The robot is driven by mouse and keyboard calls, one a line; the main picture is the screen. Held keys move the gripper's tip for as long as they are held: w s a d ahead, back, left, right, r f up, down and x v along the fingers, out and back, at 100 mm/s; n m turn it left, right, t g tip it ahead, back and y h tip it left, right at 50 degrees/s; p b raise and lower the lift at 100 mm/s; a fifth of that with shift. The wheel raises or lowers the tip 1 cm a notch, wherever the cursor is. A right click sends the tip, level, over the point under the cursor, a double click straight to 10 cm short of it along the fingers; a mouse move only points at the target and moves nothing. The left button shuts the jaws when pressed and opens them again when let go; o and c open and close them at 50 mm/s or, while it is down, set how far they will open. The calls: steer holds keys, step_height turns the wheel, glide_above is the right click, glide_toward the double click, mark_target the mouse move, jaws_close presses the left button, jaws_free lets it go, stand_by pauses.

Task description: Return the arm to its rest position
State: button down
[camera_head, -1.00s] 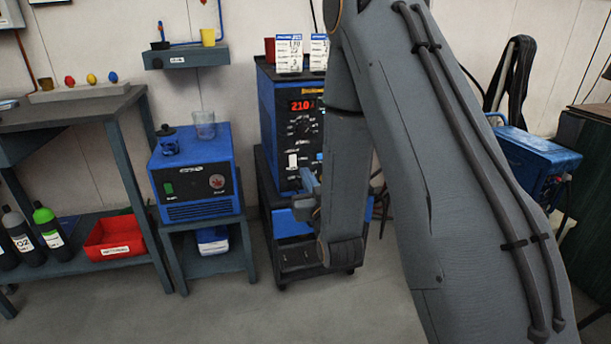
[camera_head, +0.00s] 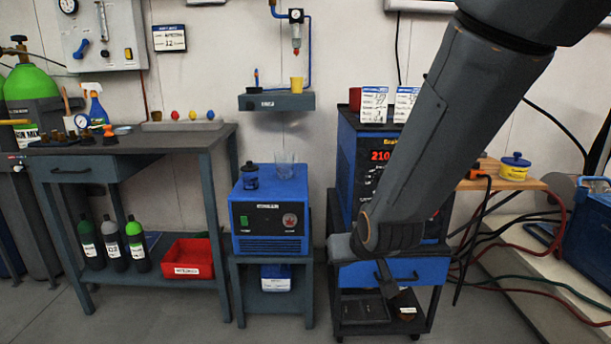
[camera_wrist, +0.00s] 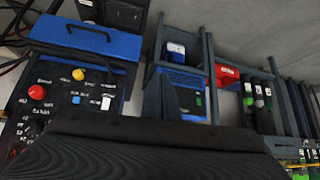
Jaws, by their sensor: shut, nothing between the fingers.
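My arm comes down from the upper right in the head view, and its forearm slants to the wrist in front of the welding power source (camera_head: 369,160). A narrow dark piece below the wrist looks like my gripper (camera_head: 387,274); it is small and partly hidden, with nothing seen in it. It lies in front of the blue drawer of the cart (camera_head: 335,300). That view is upside down and shows the panel's red knob (camera_wrist: 37,92) and yellow knob (camera_wrist: 78,74).
A blue unit (camera_head: 268,222) stands on a small stand left of the cart. Further left is a workbench (camera_head: 150,140) with a red bin (camera_head: 187,260) and bottles below. A wall shelf (camera_head: 277,102) hangs above. Cables (camera_head: 500,245) run at the right. Floor is clear in front.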

steer(key=s+r+n+g+h, duration=0.1)
steer(key=s+r+g, duration=0.25)
steer(key=s, duration=0.95)
steer(key=s+r+n+g, duration=0.15)
steer(key=s+g, duration=0.35)
steer(key=s, duration=0.7)
steer(key=d+r+m+p, duration=0.4)
steer(key=d+r+p, duration=0.6)
steer(key=p, duration=1.1)
steer(key=shift+s+r+h+p, duration=0.2)
steer(key=shift+r+h+p, duration=0.1)
steer(key=shift+r, duration=1.4)
steer(key=shift+m, duration=0.25)
